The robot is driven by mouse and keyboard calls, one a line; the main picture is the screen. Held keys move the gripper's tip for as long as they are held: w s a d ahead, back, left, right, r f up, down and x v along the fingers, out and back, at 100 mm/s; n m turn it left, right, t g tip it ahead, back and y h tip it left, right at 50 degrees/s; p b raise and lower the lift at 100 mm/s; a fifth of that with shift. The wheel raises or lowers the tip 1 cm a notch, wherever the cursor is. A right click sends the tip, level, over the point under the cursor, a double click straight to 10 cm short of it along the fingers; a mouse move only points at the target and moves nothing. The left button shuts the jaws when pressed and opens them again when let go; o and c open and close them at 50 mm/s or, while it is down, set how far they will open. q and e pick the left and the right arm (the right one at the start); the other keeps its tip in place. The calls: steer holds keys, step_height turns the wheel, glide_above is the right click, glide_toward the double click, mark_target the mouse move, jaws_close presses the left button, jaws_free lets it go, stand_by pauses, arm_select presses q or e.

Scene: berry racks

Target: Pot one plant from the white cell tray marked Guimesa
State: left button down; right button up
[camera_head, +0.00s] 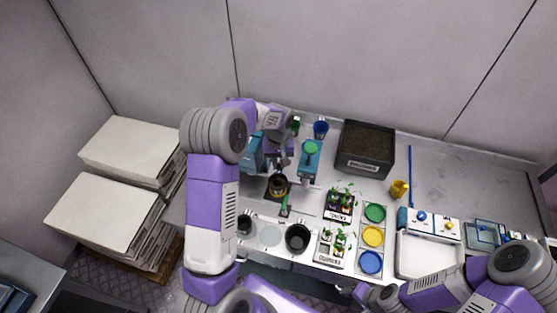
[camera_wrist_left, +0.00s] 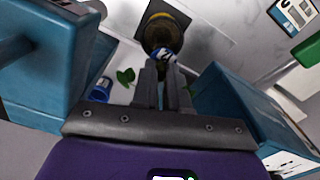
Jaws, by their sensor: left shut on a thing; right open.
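My left gripper (camera_head: 279,170) is over the back of the bench, just above a black pot (camera_head: 278,188). In the left wrist view its fingers (camera_wrist_left: 164,90) are shut on a small blue-and-white thing (camera_wrist_left: 162,54). That thing is in front of the pot's mouth (camera_wrist_left: 163,22); I cannot tell whether it touches the pot. A white cell tray (camera_head: 325,259) with green seedlings stands at the bench's front; its label is too small to read surely. A second labelled seedling tray (camera_head: 338,217) is behind it. My right gripper (camera_head: 358,292) is low at the front, open and empty.
A dark soil bin (camera_head: 365,150) stands at the back. Green, yellow and blue discs (camera_head: 373,236) lie right of the trays. A black cup (camera_head: 297,238) sits at the front. A white bin (camera_head: 428,256) is at right, a blue cup (camera_head: 320,129) at the back.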

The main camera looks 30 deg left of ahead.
mark_target(279, 168)
arm_select(q)
steer(key=shift+f+b, duration=2.35)
steer(key=shift+f, duration=1.1)
steer(key=c, duration=1.4)
jaws_free()
steer(key=shift+r, duration=0.15)
steer(key=shift+r+p, duration=1.3)
steer(key=shift+r, duration=0.6)
